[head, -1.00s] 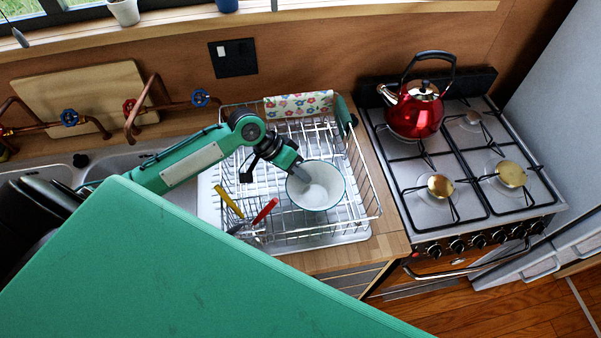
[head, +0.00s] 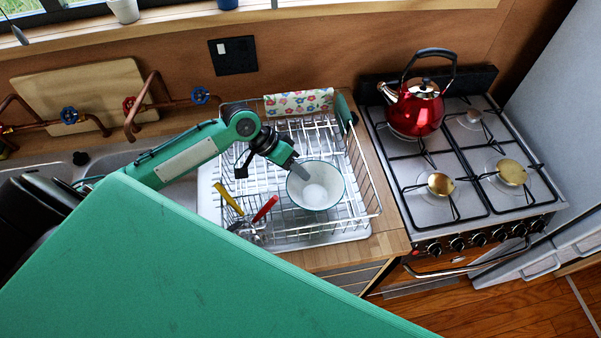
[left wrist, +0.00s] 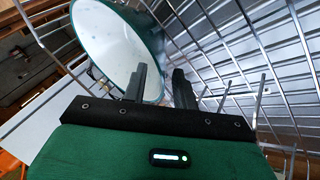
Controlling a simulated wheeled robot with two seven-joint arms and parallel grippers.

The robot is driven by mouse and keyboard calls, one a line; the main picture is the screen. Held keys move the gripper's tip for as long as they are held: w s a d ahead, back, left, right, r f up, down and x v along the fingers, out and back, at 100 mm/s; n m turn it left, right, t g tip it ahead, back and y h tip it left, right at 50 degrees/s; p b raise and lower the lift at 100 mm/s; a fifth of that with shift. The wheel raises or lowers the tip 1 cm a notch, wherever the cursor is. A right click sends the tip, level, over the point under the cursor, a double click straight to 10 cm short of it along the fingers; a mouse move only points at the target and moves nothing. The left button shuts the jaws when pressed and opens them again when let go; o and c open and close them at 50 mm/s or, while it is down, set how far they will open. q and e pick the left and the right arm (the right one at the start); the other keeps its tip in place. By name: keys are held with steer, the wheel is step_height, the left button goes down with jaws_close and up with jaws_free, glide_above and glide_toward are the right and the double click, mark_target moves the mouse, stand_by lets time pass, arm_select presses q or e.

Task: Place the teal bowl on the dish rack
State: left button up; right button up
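The bowl, white inside with a teal rim and outside (head: 322,194), sits tilted in the wire dish rack (head: 362,172), towards its right side. It also shows at the upper left of the left wrist view (left wrist: 110,45). My left gripper (head: 299,172) is at the bowl's upper-left rim. In the left wrist view the gripper's two dark fingers (left wrist: 163,88) stand apart with a gap, one in front of the bowl and one just past its rim. I see no grip on the bowl. My right gripper is not in view.
Yellow- and red-handled utensils (head: 265,208) stand in the rack's front left. A flowered cloth (head: 298,103) hangs at its back. A red kettle (head: 414,108) stands on the stove (head: 425,205) to the right. Copper taps (head: 140,110) are at the left.

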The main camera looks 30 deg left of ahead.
arm_select(q)
steer(key=b+v, duration=0.2)
steer(key=v, duration=0.8)
steer(key=shift+s+r, duration=0.15)
steer(key=shift+r, duration=0.1)
